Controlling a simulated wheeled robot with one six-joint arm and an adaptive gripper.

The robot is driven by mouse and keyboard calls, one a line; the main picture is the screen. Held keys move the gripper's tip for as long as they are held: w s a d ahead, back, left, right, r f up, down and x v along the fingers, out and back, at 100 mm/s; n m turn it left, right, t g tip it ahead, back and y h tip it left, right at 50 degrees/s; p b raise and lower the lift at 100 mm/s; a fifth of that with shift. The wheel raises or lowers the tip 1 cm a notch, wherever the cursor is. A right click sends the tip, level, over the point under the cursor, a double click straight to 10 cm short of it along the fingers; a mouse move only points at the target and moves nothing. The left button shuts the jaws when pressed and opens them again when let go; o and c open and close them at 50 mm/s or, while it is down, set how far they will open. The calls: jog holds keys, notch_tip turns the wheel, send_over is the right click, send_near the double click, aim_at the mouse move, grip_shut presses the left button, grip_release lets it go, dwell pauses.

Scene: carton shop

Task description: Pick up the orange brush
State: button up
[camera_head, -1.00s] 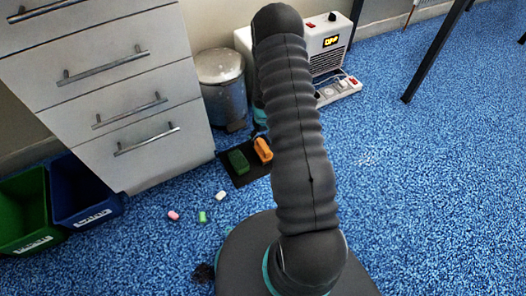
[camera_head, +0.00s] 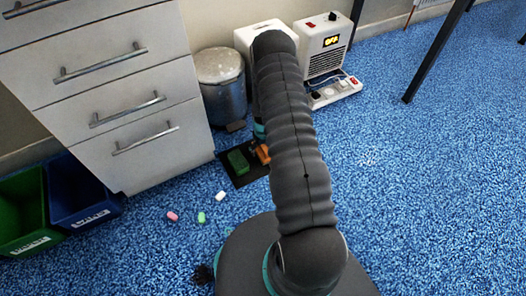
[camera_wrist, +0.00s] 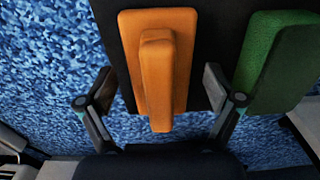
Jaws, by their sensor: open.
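The orange brush (camera_wrist: 180,60) lies on a black mat (camera_wrist: 217,25), its raised handle facing my wrist camera. My gripper (camera_wrist: 160,88) is open, with one finger on each side of the brush's near end. A gap shows on both sides, so the fingers do not grip it. In the head view the orange brush (camera_head: 264,157) is partly hidden by my arm and gripper.
A green brush (camera_wrist: 280,65) lies close to the right finger on the same mat. A metal bin (camera_head: 222,85), drawers (camera_head: 150,100) and a power strip (camera_head: 335,93) stand around. Small chalk-like pieces (camera_head: 201,217) lie on open blue floor.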

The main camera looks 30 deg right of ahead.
jog(key=shift+c, duration=0.3)
jog(key=c, duration=1.4)
jog(key=shift+o, duration=0.2)
jog(key=shift+r, duration=0.1)
jog(key=shift+r, duration=0.6)
notch_tip(320, 180, up, 3)
jog(key=shift+w+f+p, duration=0.1)
jog(key=shift+p, duration=0.3)
jog(key=s+d+r+p, duration=0.1)
jog(key=s+d+r, duration=0.6)
jog(key=s+d, duration=0.1)
jog(key=shift+s, duration=0.3)
